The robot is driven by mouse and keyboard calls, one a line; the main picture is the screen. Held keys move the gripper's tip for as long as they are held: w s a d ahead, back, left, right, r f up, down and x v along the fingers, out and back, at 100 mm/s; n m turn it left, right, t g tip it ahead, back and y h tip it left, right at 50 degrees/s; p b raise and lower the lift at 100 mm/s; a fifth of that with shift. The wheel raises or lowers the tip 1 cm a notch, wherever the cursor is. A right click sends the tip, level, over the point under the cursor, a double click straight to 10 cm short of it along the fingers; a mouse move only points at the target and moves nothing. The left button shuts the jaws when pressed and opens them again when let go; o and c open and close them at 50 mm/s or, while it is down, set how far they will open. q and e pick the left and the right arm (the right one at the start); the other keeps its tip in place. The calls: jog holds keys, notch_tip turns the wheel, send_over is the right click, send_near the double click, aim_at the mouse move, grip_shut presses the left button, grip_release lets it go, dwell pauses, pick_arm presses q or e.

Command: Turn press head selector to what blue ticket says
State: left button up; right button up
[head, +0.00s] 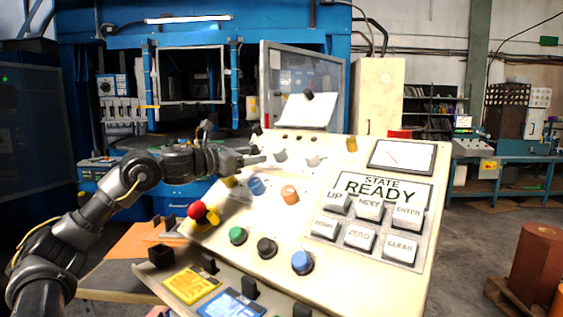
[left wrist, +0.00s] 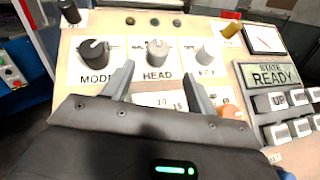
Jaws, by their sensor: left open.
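The press head selector (left wrist: 157,52) is a grey knob above the label HEAD, between the MODE knob (left wrist: 93,52) and the KEY switch (left wrist: 205,55) in the left wrist view. It also shows in the head view (head: 280,155). My left gripper (left wrist: 161,78) is open and empty, its fingertips on either side just below the selector; I cannot tell if they touch the panel. It reaches in from the left in the head view (head: 256,156). The blue ticket (head: 232,304) lies at the console's lower front; its writing is too small to read.
A yellow ticket (head: 190,284) lies left of the blue one. A red button (head: 196,210) stands at the panel's left edge. Coloured buttons, a READY display (head: 384,187) and grey keys fill the sloped panel. A white sheet (head: 306,111) stands behind it.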

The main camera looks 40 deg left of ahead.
aim_at(275, 151)
pick_arm(q)
jog(key=w+p, duration=0.1)
jog(key=w, duration=0.2)
jog(key=w+d, duration=0.1)
jog(key=w, duration=0.2)
jog(key=w+p, duration=0.1)
jog(key=w, duration=0.3)
jog(key=shift+w+d+p, duration=0.1)
jog(key=shift+d+p, duration=0.2)
jog(key=shift+p, duration=0.05)
pick_arm(e)
notch_tip(275, 151, down, 6)
jog(key=s, duration=0.2)
jog(key=shift+d, duration=0.15)
pick_arm(q)
jog(key=shift+c, duration=0.4)
pick_arm(e)
jog(key=shift+r, duration=0.1)
pick_arm(q)
jog(key=c, duration=0.9)
